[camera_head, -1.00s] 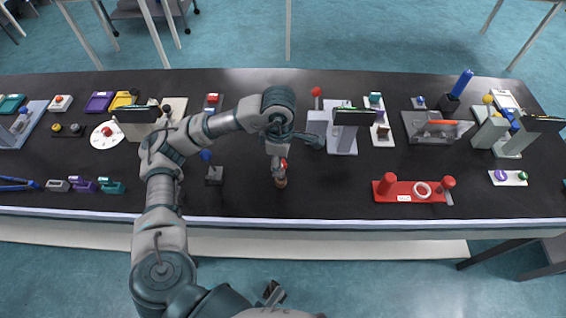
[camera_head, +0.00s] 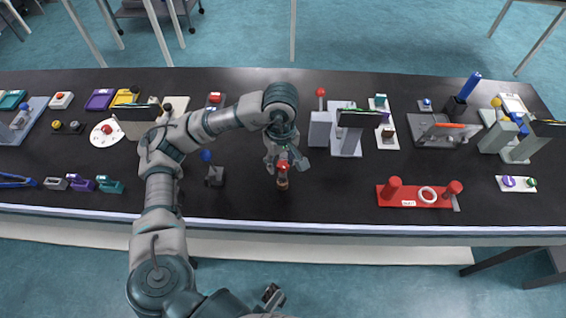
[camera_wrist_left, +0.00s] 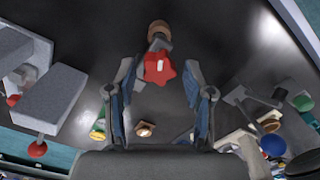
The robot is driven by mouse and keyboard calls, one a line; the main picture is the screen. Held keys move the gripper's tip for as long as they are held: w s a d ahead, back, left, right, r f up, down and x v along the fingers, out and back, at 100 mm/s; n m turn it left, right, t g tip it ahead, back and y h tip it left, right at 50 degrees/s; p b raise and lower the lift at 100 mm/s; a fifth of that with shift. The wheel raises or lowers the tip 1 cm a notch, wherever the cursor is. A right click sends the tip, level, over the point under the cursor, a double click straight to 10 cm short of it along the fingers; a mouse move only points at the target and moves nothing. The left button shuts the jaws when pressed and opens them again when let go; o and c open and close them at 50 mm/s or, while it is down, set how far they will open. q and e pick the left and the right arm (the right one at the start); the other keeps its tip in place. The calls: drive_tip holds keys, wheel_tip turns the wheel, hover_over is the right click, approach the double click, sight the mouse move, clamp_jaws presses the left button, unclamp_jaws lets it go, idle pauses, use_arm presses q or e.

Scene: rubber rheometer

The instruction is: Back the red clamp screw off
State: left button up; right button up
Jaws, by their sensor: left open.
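The red clamp screw (camera_head: 283,165) has a star-shaped knob, which faces the camera in the left wrist view (camera_wrist_left: 160,69). It sits on a small grey clamp with a brown round end (camera_head: 282,183), on the bench's front middle. My left gripper (camera_head: 285,158) is over it, pointing down. In the left wrist view its two fingers (camera_wrist_left: 160,80) are open, one on each side of the knob, with gaps showing between. Whether the fingertips are level with the knob is unclear. A small dark part at the bottom edge of the head view seems to be my right gripper (camera_head: 271,293).
A grey upright device (camera_head: 346,136) with a red-balled lever stands to the right. A small block with a blue ball (camera_head: 213,175) stands to the left. A red fixture (camera_head: 418,195) lies further right. The dark bench (camera_head: 330,195) is clear around the clamp.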

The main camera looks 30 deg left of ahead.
use_arm(q)
drive_tip(key=shift+f, duration=0.25)
clamp_jaws()
drive_tip(key=n, duration=0.2)
drive_tip(key=shift+s+d+r+n+p, duration=0.1)
drive_tip(key=shift+r+n+p, duration=0.05)
drive_tip(key=shift+n+p, duration=0.2)
drive_tip(key=shift+n, duration=0.95)
use_arm(e)
drive_tip(key=shift+w+r, duration=0.2)
drive_tip(key=shift+r, duration=0.2)
use_arm(q)
drive_tip(key=n+p, duration=0.1)
drive_tip(key=n, duration=0.2)
drive_tip(key=shift+s+p, duration=0.15)
drive_tip(key=shift+p, duration=0.2)
drive_tip(key=shift+n, duration=0.8)
use_arm(e)
drive_tip(key=shift+w+r, duration=0.4)
drive_tip(key=shift+r, duration=0.25)
